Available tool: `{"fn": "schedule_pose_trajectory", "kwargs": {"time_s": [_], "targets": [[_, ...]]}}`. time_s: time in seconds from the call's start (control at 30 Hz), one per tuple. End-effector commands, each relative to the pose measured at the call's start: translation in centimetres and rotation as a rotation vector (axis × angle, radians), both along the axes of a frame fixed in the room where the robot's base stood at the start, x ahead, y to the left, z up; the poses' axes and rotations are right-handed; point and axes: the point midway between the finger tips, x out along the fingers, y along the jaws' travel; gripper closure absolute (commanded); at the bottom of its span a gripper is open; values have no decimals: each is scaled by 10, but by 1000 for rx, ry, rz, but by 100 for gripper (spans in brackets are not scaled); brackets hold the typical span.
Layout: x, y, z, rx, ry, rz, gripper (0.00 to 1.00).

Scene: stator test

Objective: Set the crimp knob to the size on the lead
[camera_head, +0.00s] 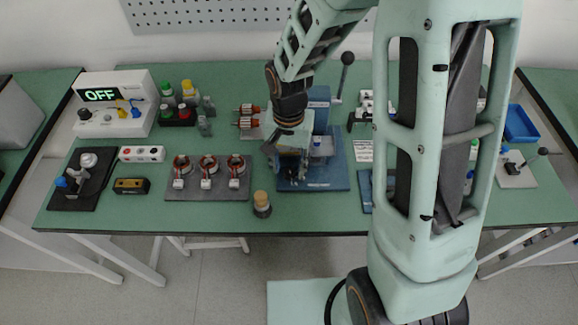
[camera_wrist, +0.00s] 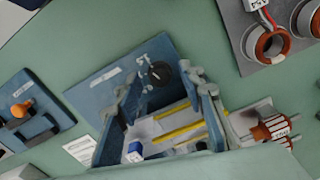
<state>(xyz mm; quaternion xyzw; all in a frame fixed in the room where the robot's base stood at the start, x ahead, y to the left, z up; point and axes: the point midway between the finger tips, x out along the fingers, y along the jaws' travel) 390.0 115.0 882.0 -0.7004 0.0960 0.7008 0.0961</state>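The blue crimp press (camera_head: 318,105) stands on a blue base plate (camera_head: 335,178) at the middle of the table; the plate also shows in the wrist view (camera_wrist: 95,92). A dark round knob (camera_wrist: 160,73) with white marks beside it shows in the wrist view; its setting is too small to read. My gripper (camera_head: 292,170) is low over the front of the press. In the wrist view my gripper (camera_wrist: 165,78) is open, a finger on each side of the knob; I cannot tell if they touch it. A stator lead carries a white tag (camera_wrist: 255,4), not clearly readable.
Three stators sit on a grey tray (camera_head: 238,189) left of the press. Copper rotors (camera_head: 246,122) lie close by on its left. A cork-topped jar (camera_head: 262,203) stands near the front edge. The press lever (camera_head: 345,75) rises behind. My arm hides table parts right of the press.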

Motion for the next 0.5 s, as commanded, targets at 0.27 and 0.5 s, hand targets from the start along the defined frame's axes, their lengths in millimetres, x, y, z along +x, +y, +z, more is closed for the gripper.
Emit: {"fn": "schedule_pose_trajectory", "kwargs": {"time_s": [0.27, 0.5], "targets": [[0, 0, -10, 0, 0, 0, 64], [0, 0, -10, 0, -1, 0, 73]]}}
